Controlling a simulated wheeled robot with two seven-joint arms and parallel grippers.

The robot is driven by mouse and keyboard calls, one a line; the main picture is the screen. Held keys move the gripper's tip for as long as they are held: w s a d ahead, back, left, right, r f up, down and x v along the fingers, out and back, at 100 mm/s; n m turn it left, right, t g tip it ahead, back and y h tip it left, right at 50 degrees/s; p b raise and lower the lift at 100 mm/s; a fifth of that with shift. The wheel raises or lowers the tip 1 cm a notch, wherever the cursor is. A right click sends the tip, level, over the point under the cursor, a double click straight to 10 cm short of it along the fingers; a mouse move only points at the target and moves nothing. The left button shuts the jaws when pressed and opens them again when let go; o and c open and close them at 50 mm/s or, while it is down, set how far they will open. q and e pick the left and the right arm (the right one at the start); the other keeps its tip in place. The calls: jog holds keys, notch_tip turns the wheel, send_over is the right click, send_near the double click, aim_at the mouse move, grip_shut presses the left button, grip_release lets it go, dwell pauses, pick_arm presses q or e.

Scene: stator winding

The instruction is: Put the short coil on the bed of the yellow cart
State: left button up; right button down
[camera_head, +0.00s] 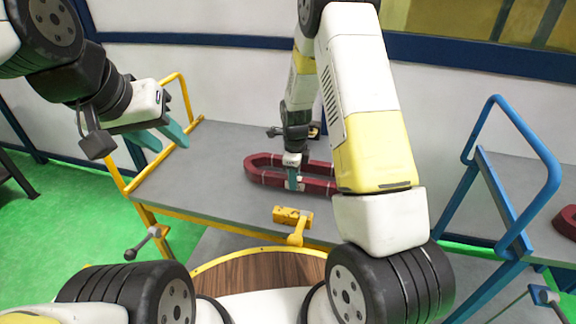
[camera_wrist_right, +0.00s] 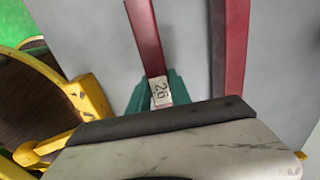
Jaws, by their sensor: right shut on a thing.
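A dark red, long loop-shaped coil (camera_head: 262,178) is over the grey bed (camera_head: 222,150) of the yellow cart, lying flat and level. I cannot tell whether it touches the bed or hovers just above it. My right gripper (camera_head: 293,181) points down and is shut on the coil's near side. In the right wrist view, the teal fingers (camera_wrist_right: 156,95) close around one red bar of the coil (camera_wrist_right: 146,40), beside a white tag reading 26. My arm hides the coil's right end in the head view. My left gripper (camera_head: 162,138) is open and empty above the cart's left end.
The yellow cart has a raised handle (camera_head: 181,82) at its left and a yellow latch-like bracket (camera_head: 293,217) at its front edge. A blue cart (camera_head: 520,150) stands at the right with another red coil (camera_head: 567,222) on it. A wall runs behind the carts.

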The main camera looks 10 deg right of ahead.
jog(key=shift+w+f, duration=0.1)
jog(key=shift+f, duration=0.45)
jog(key=shift+f, duration=0.1)
jog(key=c, duration=1.2)
grip_release()
